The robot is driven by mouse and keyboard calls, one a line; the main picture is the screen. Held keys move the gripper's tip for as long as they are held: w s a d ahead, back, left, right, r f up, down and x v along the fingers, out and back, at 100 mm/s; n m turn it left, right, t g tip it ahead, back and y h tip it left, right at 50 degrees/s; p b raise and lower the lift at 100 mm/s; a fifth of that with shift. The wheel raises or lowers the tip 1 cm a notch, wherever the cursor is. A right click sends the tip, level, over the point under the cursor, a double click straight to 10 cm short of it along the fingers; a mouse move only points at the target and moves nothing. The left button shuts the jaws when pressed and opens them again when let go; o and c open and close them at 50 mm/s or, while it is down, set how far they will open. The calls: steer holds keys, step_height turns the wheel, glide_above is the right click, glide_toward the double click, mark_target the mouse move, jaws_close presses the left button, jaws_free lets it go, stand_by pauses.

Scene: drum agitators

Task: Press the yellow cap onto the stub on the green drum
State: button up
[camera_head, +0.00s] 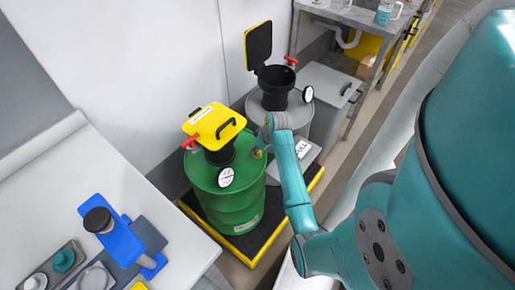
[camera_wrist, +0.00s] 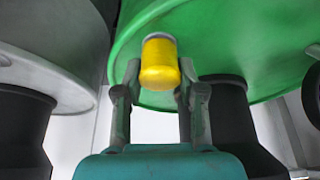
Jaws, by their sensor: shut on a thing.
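The green drum (camera_head: 240,207) stands on a black and yellow pallet. In the wrist view its green top (camera_wrist: 260,45) fills the upper part. The yellow cap (camera_wrist: 159,66) is between the fingers of my gripper (camera_wrist: 160,80), which is shut on it. A grey ring (camera_wrist: 159,37) shows at the cap's far end, against the drum top; I cannot tell how far the cap is over the stub. In the head view the cap (camera_head: 257,153) is a small yellow spot at the drum's right rim, below my gripper (camera_head: 262,143).
The green drum has a black neck, a yellow lid (camera_head: 213,125), a red handle and a gauge (camera_head: 226,177). A grey drum (camera_head: 279,114) with an open lid stands behind it. A bench (camera_head: 120,180) with a blue device (camera_head: 127,235) is at the left.

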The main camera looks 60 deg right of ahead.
steer(key=shift+f, duration=0.3)
steer(key=shift+f, duration=0.15)
steer(key=shift+c, duration=0.7)
steer(key=o, duration=1.1)
steer(key=shift+r, duration=0.2)
steer(key=shift+r, duration=1.9)
